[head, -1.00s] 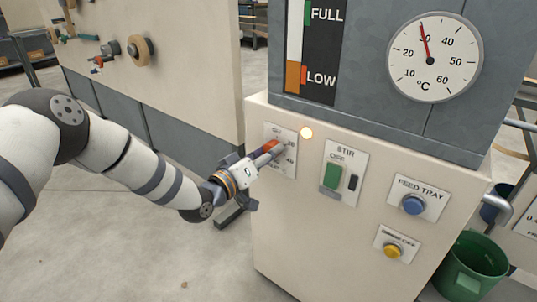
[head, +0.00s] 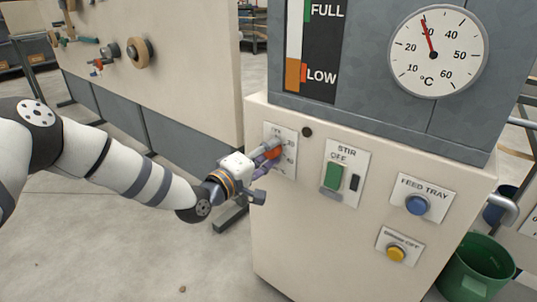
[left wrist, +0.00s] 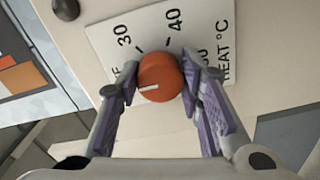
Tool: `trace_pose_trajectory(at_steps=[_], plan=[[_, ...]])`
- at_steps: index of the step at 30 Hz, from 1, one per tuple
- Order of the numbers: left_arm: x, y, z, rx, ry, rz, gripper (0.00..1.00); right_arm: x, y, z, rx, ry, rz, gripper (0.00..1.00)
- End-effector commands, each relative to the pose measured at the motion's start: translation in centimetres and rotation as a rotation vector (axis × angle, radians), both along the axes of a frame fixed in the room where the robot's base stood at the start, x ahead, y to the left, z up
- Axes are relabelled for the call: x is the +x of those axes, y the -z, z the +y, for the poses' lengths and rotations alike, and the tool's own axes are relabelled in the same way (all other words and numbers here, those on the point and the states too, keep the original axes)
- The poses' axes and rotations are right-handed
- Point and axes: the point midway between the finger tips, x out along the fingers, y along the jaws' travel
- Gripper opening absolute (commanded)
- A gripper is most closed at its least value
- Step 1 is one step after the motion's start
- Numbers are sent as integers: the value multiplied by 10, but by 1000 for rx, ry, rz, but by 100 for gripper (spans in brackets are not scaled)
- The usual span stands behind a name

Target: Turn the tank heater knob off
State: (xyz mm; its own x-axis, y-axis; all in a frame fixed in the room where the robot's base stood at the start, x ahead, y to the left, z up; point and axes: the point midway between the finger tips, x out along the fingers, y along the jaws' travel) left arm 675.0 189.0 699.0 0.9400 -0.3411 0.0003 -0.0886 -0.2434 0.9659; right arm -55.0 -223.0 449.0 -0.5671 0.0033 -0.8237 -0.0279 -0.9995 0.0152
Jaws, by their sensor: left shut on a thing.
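The tank heater knob (head: 273,153) is round and orange-red, on a white HEAT °C plate (head: 289,142) at the upper left of the cream panel. In the left wrist view the knob (left wrist: 160,76) has a white pointer line aimed left, towards a label partly hidden by a finger. The 30 and 40 marks show above it. My left gripper (head: 268,151) is shut on the knob, one finger on each side of it in the left wrist view. The heater lamp (head: 307,132) beside the plate is dark. My right gripper is not in view.
To the right on the panel are a green STIR switch (head: 334,176), a blue FEED TRAY button (head: 415,205) and a yellow button (head: 396,254). The dial (head: 437,52) above reads near 30. A green bin (head: 477,267) stands at the lower right.

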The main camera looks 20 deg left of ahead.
Motion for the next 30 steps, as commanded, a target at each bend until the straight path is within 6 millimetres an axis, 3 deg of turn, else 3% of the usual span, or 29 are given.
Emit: trace_pose_trajectory(at_steps=[15,16,18,26,30], plan=[[-1,1,-1,-16,1,8,6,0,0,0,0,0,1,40],[-1,1,-1,-16,1,8,40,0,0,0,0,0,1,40],[-1,1,-1,-15,1,8,54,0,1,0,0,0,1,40],[0,0,0,-15,1,7,54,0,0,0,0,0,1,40],[-14,0,6,-16,-1,6,54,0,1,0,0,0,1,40]])
